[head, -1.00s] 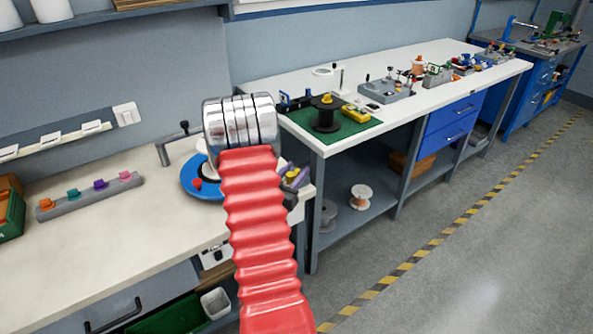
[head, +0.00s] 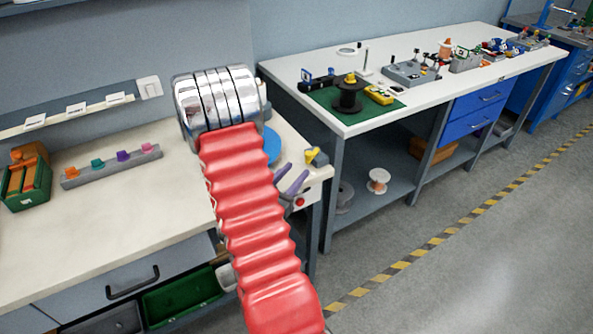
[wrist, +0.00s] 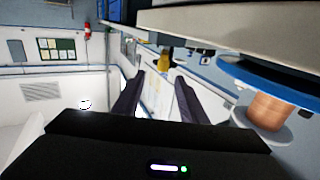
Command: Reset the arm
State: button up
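My arm with its red ribbed sleeve and shiny metal joint stands in front of the near bench in the head view. My gripper (head: 291,180) shows past the right side of the arm as two purple-grey fingers, near the bench's right end. In the wrist view my gripper (wrist: 158,92) has two dark fingers spread apart with nothing between them. A copper-coloured spool (wrist: 268,110) with a blue disc (wrist: 272,82) is to the right of the fingers there. The arm hides part of the bench.
The near bench (head: 130,220) carries a rack of coloured pegs (head: 112,167) and a green bin (head: 27,185). A yellow piece (head: 315,156) is close by the fingers. The far bench holds a black spool (head: 349,95) on a green mat. The floor at right is clear.

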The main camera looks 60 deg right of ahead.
dwell(0.6)
